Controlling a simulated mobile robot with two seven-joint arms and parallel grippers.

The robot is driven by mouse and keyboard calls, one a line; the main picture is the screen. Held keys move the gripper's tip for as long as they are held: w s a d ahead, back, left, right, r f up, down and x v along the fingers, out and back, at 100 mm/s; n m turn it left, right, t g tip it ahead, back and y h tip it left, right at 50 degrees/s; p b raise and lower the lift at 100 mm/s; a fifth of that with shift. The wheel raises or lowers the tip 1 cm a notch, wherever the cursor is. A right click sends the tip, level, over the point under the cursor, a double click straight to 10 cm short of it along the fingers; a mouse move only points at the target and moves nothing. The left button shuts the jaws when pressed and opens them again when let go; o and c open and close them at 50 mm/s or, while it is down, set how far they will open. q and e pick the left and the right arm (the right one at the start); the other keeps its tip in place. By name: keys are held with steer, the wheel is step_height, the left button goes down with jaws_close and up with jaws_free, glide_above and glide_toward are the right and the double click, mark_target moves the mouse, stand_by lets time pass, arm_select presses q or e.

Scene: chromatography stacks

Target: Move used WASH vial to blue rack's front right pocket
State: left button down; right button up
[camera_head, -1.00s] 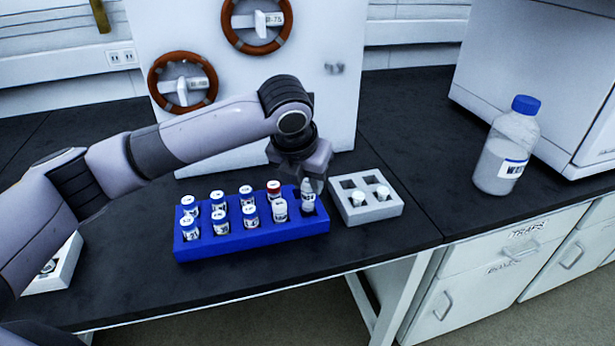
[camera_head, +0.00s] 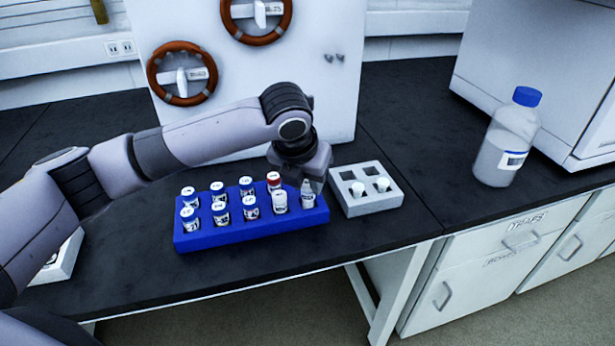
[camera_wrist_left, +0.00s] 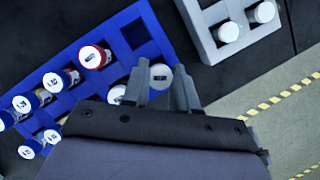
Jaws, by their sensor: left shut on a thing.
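The blue rack (camera_head: 250,236) stands on the black bench with vials in two rows. My left gripper (camera_head: 308,183) is shut on a pale-capped vial (camera_head: 307,194) at the rack's front right pocket. The vial is upright, its lower part hidden by the rack wall. In the left wrist view the vial's grey-white cap (camera_wrist_left: 160,76) sits between the two fingers (camera_wrist_left: 162,92). A white-capped vial (camera_head: 280,201) stands just left of it, and a red-capped vial (camera_head: 273,179) stands behind. The back right pocket (camera_wrist_left: 136,34) looks empty. My right gripper is not in view.
A grey rack (camera_head: 374,209) with two white-capped vials in its front pockets stands close on the right. A large blue-capped bottle (camera_head: 507,140) is farther right. A white cabinet (camera_head: 335,110) stands behind. The bench front edge lies close before the rack.

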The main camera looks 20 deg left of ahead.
arm_select(q)
steer(key=shift+f+p, duration=0.45)
stand_by(0.3)
steer(key=shift+c, duration=2)
jaws_free()
